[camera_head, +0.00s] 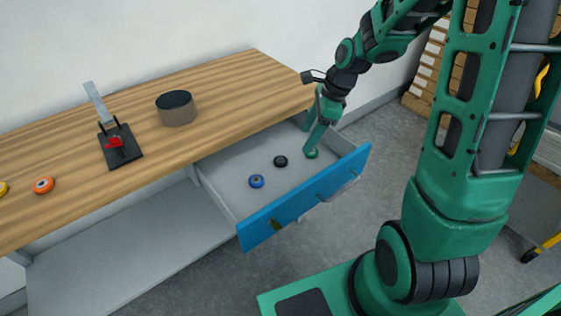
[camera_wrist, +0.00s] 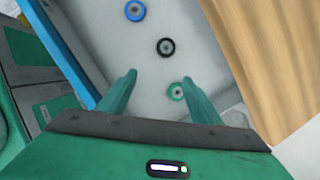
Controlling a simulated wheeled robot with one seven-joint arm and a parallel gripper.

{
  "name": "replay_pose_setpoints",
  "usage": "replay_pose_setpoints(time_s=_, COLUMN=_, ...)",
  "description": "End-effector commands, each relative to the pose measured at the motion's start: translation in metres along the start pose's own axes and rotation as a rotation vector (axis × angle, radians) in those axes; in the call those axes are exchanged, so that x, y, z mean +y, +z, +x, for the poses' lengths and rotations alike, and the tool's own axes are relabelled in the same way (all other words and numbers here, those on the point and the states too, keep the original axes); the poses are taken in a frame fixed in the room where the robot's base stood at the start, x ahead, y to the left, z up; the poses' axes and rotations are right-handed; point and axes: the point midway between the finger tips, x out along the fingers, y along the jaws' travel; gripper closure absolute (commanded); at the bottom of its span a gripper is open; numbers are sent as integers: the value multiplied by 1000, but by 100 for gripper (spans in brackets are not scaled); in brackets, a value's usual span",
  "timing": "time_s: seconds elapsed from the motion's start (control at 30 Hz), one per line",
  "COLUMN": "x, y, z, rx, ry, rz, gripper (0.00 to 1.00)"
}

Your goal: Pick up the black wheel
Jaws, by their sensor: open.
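The black wheel (camera_head: 280,161) lies flat in the open drawer, between a blue wheel (camera_head: 257,181) and a green wheel (camera_head: 312,153). In the wrist view the black wheel (camera_wrist: 166,47) lies ahead of the fingertips, with the blue wheel (camera_wrist: 135,11) beyond it. The green wheel (camera_wrist: 176,91) shows between the two fingers, nearer to them. My gripper (camera_head: 308,150) is over the right part of the drawer, close to the green wheel. Its fingers (camera_wrist: 164,85) are apart, with nothing held between them.
The drawer (camera_head: 230,187) has a blue front (camera_head: 290,212) and sits below a wooden tabletop (camera_head: 225,95). On the tabletop are an orange wheel (camera_head: 43,185), a black press with a lever (camera_head: 120,147) and a dark-topped cylinder (camera_head: 176,110). The drawer floor around the wheels is clear.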

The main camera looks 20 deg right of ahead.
Motion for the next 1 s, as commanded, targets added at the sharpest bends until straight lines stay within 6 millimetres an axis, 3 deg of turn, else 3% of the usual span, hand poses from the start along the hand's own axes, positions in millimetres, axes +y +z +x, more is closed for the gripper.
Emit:
replay_pose_setpoints(time_s=0.23, x=-10, y=19, z=25, rx=-59, ry=13, rz=154, gripper=42)
replay_pose_setpoints(time_s=0.5, x=-10, y=23, z=63, rx=-60, ry=16, rz=160, gripper=42)
replay_pose_setpoints(time_s=0.77, x=-10, y=24, z=81, rx=-59, ry=14, rz=159, gripper=42)
replay_pose_setpoints(time_s=1.0, x=-11, y=30, z=112, rx=-58, ry=16, rz=159, gripper=42)
